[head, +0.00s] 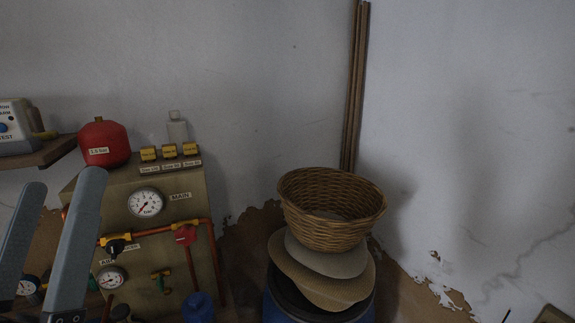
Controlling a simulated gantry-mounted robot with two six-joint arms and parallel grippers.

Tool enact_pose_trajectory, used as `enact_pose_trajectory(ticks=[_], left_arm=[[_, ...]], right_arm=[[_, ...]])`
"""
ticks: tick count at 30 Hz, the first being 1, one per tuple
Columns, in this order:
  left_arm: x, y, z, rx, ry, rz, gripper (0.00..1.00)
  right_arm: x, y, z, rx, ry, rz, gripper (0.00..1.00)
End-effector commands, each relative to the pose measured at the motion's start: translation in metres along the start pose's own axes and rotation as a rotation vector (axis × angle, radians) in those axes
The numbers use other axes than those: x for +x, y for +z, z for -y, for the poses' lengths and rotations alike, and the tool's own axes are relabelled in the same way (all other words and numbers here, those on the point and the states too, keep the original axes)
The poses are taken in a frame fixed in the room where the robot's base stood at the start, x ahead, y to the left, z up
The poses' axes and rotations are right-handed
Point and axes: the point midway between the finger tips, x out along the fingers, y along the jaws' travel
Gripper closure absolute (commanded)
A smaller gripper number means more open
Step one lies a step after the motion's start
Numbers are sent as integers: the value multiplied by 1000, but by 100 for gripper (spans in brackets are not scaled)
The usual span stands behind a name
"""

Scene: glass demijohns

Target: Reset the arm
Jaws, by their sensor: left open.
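My left gripper (60,240) shows at the lower left, its two grey fingers pointing up and apart, with nothing between them. It is in front of the left part of a gauge panel (185,255) and hides some of it. The rest of my left arm is out of the picture. My right gripper is not in view.
A wicker basket (330,212) rests on straw hats (340,290) atop a blue drum (275,312). Wooden poles (355,90) lean in the corner. A shelf (50,152) holds a tester box (15,128).

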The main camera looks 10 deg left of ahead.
Motion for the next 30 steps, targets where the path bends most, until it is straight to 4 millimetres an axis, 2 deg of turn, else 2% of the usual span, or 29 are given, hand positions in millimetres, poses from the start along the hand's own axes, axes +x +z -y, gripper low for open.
enact_pose_trajectory(ticks=[1, 4, 7, 9, 14, 17, 24, 27, 30], left_arm=[[10, -21, -14, -1, 34, -38, 0], [23, -54, -42, 43, 118, -79, 0], [19, -30, -52, 196, 173, 6, 0], [45, -54, -61, 212, 169, -1, 0], [82, -88, -74, 210, 167, 0, 0], [111, -114, -84, 210, 167, 0, 0], [196, -192, -114, 209, 166, 0, 0], [222, -215, -124, 209, 166, 0, 0], [236, -228, -129, 209, 165, 0, 0]], right_arm=[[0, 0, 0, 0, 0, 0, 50], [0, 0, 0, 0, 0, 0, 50], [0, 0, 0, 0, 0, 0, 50], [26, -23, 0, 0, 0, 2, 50], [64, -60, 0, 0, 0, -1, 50], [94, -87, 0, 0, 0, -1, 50], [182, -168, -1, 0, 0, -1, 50], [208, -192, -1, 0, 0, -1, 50], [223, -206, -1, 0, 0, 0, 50]])
